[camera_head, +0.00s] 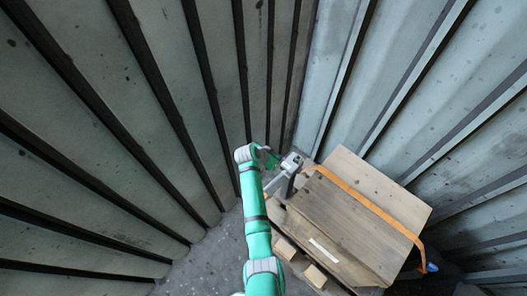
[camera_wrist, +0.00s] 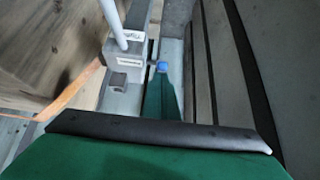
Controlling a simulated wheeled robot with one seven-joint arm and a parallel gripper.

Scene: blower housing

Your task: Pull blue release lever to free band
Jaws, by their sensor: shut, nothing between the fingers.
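A blue knob (camera_wrist: 162,66) shows in the wrist view at the right side of a grey labelled box (camera_wrist: 124,62). An orange band (camera_wrist: 72,95) runs up to that box from the left. In the head view the band (camera_head: 370,204) lies across a wooden crate (camera_head: 340,225), and a small blue part (camera_head: 432,267) shows at its lower right end. My gripper (camera_head: 272,158) is at the end of my green arm, close beside a grey fitting (camera_head: 291,163) at the crate's upper left corner. It is shut and empty.
Ribbed metal walls (camera_head: 130,110) close in on the left and right (camera_head: 430,80) and meet behind the fitting. A light rod (camera_wrist: 112,22) rises from the grey box. Grey floor (camera_head: 205,262) is bare left of the crate.

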